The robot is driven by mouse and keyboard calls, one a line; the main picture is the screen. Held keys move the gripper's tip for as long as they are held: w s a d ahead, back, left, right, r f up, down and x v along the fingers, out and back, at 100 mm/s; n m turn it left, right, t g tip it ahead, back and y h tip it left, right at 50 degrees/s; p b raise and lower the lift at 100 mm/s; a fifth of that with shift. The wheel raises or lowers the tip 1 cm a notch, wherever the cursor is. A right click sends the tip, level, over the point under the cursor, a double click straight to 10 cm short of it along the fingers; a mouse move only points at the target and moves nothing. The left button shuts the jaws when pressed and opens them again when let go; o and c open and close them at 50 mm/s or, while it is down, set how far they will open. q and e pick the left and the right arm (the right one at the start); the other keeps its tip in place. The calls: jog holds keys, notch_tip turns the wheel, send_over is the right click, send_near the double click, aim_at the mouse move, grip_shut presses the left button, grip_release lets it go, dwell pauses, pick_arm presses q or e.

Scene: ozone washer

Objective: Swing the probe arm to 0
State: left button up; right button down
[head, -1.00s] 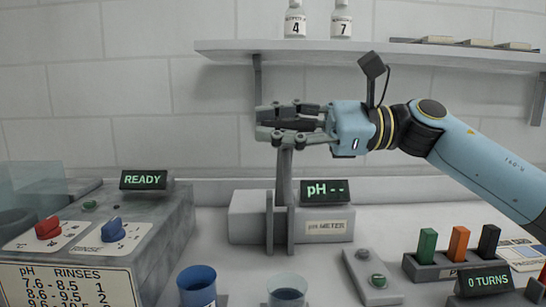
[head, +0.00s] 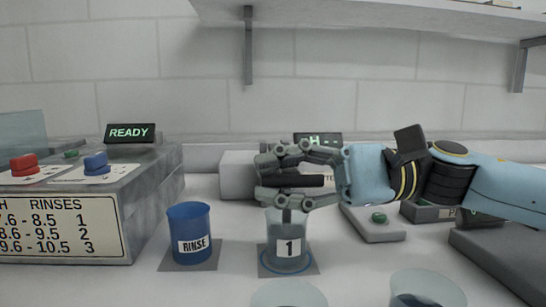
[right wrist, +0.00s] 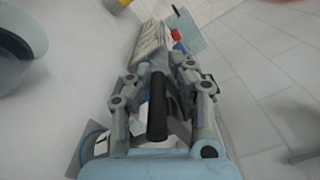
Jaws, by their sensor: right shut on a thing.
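My right gripper (head: 268,176) is shut on the black bar (head: 298,181), which I take for the probe arm's grip. The black bar also lies between the fingers in the right wrist view (right wrist: 158,105). The gripper hangs low, just above the clear beaker marked 1 (head: 289,250). A thin grey piece shows below the fingers at the beaker's mouth; I cannot tell how deep it reaches. The pH meter (head: 238,172) stands behind, and its display (head: 317,138) is partly hidden by the gripper. My left gripper is not in view.
The blue RINSE cup (head: 188,222) stands left of beaker 1. The grey console (head: 150,205) with red and blue knobs and a READY display (head: 129,133) is farther left. Two more clear vessels, one of them here (head: 428,290), are at the front edge. A green button (head: 379,217) sits right.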

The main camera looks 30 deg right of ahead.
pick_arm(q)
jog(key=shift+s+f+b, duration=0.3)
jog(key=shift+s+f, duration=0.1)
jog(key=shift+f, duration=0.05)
pick_arm(e)
jog(key=shift+d+f, duration=0.15)
jog(key=shift+f, duration=1)
jog(key=c, duration=1.3)
grip_release()
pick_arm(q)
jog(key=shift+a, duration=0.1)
pick_arm(e)
jog(key=shift+r, duration=0.2)
